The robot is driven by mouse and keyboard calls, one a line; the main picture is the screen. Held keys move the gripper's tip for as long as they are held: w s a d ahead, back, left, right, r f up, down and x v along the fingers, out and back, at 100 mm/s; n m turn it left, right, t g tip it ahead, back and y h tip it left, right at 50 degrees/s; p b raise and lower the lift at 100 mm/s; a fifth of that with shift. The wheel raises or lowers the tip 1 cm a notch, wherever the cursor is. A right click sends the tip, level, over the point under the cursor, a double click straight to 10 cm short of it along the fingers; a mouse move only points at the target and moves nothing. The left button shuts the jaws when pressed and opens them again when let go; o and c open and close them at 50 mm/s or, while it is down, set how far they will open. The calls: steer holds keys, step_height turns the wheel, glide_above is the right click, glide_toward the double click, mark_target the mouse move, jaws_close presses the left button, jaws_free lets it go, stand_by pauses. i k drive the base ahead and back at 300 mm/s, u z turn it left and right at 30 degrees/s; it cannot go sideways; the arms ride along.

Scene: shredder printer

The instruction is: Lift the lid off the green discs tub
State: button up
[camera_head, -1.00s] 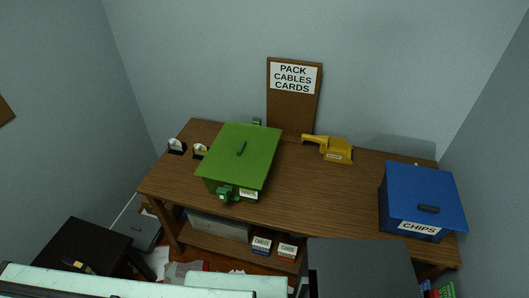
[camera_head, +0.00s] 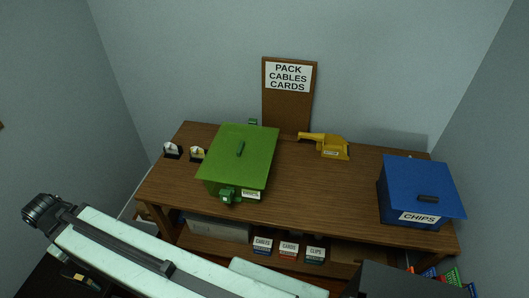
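The green tub (camera_head: 212,188) stands on the left half of the wooden desk. Its flat green lid (camera_head: 258,150) is seated on top, with a dark green bar handle (camera_head: 241,148) in the middle. A green clip-like part (camera_head: 228,196) sits at the tub's front, and another (camera_head: 252,122) shows behind its far edge. The white label (camera_head: 251,195) on the front is too small to read. My pale arm link crosses the lower left, in front of the desk and apart from the tub. I cannot make out my gripper's fingers anywhere.
A blue CHIPS box (camera_head: 396,207) stands at the desk's right end. A yellow tool (camera_head: 332,147) lies behind the clear middle of the desk (camera_head: 320,180). Two small black holders (camera_head: 172,151) stand left of the tub. Small CABLES, CARDS and CLIPS boxes (camera_head: 289,250) sit below.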

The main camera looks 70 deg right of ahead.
mark_target(240, 154)
steer(key=z, duration=0.45)
steer(key=i, duration=1)
steer(key=u, duration=0.05)
